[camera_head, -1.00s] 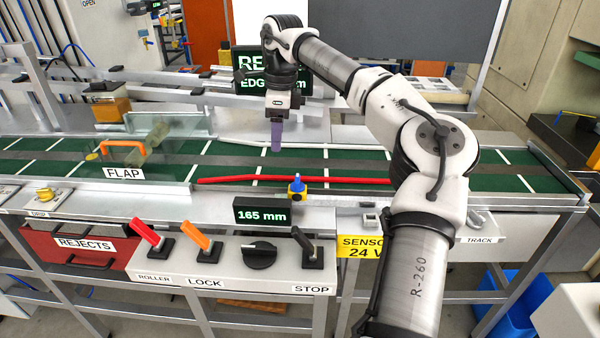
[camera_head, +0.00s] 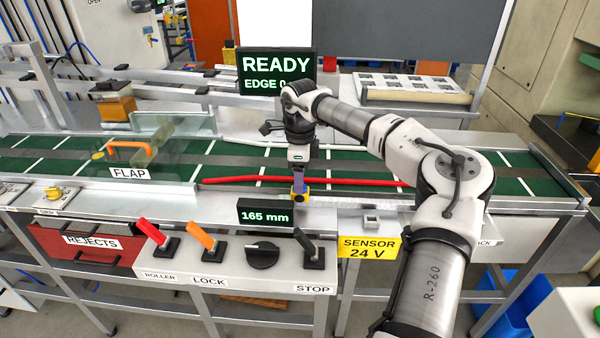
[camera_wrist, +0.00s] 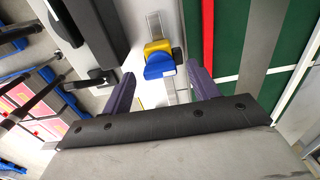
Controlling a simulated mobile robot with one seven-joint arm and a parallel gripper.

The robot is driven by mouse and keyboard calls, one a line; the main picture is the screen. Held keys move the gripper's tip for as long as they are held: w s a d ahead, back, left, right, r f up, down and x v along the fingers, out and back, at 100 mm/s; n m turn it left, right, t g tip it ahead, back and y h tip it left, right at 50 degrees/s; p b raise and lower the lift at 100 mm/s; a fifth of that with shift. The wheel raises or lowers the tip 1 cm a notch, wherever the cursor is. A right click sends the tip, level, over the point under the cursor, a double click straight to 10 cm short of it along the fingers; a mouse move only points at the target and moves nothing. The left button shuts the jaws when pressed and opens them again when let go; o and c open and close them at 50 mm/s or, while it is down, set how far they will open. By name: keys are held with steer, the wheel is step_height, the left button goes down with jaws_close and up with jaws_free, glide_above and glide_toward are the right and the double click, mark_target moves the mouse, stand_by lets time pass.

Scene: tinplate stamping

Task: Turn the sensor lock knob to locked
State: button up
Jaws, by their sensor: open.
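The yellow sensor block (camera_head: 300,200) sits on the metal rail along the belt's front edge. In the wrist view its yellow body (camera_wrist: 157,47) has a blue part (camera_wrist: 160,67) and a small dark knob (camera_wrist: 178,55) on the right side. I cannot tell whether that knob is locked. My gripper (camera_head: 299,186) points down just above the block. In the wrist view my gripper (camera_wrist: 160,76) is open, its purple fingers on either side of the blue part, with nothing held. Contact cannot be judged. The fingers hide the block's top in the head view.
The 165 mm display (camera_head: 265,213) stands close left of the block. The front panel carries a red lever (camera_head: 151,231), an orange LOCK lever (camera_head: 201,236), a black rotary knob (camera_head: 262,255) and a black STOP lever (camera_head: 305,243). A red strip (camera_head: 350,182) runs behind the block.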

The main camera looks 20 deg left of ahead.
steer(key=shift+f, duration=0.3)
steer(key=c, duration=1)
